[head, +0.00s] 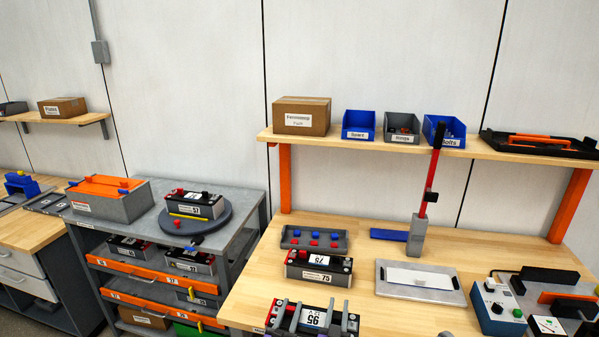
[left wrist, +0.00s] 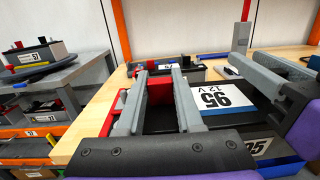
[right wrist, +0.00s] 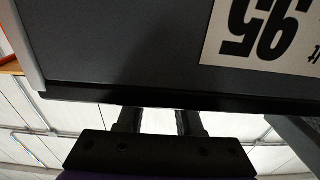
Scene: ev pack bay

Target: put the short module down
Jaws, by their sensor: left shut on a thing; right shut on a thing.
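The module marked 95 (head: 313,317), dark with a white label, is at the bottom of the head view and partly cut off there. It also shows in the left wrist view (left wrist: 262,97) and fills the top of the right wrist view (right wrist: 120,45). My left gripper (head: 287,312) is shut on its left end; its fingers (left wrist: 160,80) flank a red part. My right gripper (head: 336,318) is shut on its right end, with its fingers (right wrist: 158,112) at the module's edge. I cannot tell whether its underside touches the bench.
The wooden bench (head: 255,285) holds a module marked 75 (head: 318,268), a tray of red and blue caps (head: 314,240), a grey plate (head: 420,283) and a red-handled upright tool (head: 417,237). A control box (head: 497,306) stands at the right. Another module (head: 194,205) sits on a turntable at the left.

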